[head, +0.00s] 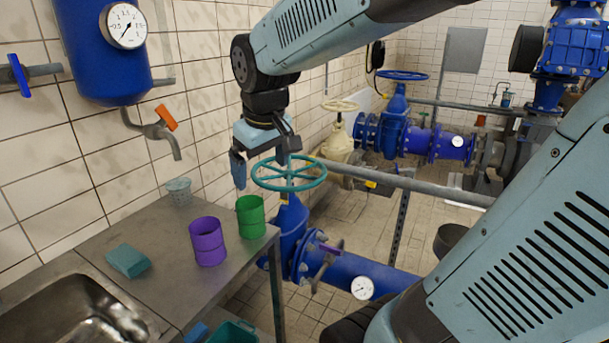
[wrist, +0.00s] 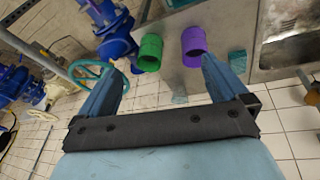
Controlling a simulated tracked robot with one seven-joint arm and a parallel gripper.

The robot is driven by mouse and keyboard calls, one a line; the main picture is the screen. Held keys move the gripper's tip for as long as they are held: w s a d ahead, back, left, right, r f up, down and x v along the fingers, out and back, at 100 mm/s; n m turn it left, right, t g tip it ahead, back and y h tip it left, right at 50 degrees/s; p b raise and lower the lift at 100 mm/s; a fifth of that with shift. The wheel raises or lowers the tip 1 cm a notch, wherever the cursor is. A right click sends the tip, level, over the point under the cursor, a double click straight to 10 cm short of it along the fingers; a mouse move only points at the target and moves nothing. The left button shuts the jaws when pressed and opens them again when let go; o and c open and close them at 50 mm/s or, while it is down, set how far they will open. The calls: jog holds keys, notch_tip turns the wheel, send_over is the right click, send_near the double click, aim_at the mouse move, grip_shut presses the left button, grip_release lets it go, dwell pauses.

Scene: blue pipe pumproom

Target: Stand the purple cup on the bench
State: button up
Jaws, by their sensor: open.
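The purple cup (head: 208,242) stands upright on the metal bench (head: 165,235), near its front edge. It also shows in the wrist view (wrist: 194,46). A green cup (head: 251,217) stands upright to its right, by the bench's right end, and shows in the wrist view (wrist: 150,52). My gripper (head: 262,172) is open and empty, pointing down above the back right of the bench, higher than both cups. In the wrist view its fingers (wrist: 162,82) are spread wide, with the cups beyond them. The gripper touches neither cup.
A teal sponge (head: 128,261) lies left of the purple cup, near the sink (head: 70,310). A small clear cup (head: 179,191) stands at the back by the wall, below a tap (head: 160,130). A teal valve wheel (head: 289,174) is close to my gripper's right.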

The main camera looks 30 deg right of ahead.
jog(key=s+d+r+m+t, duration=0.1)
jog(key=s+d+m+t, duration=0.1)
jog(key=s, duration=0.7)
jog(key=shift+s+d+m, duration=0.3)
jog(key=shift+d+m, duration=0.6)
jog(key=shift+d, duration=0.25)
jog(key=shift+c, duration=0.5)
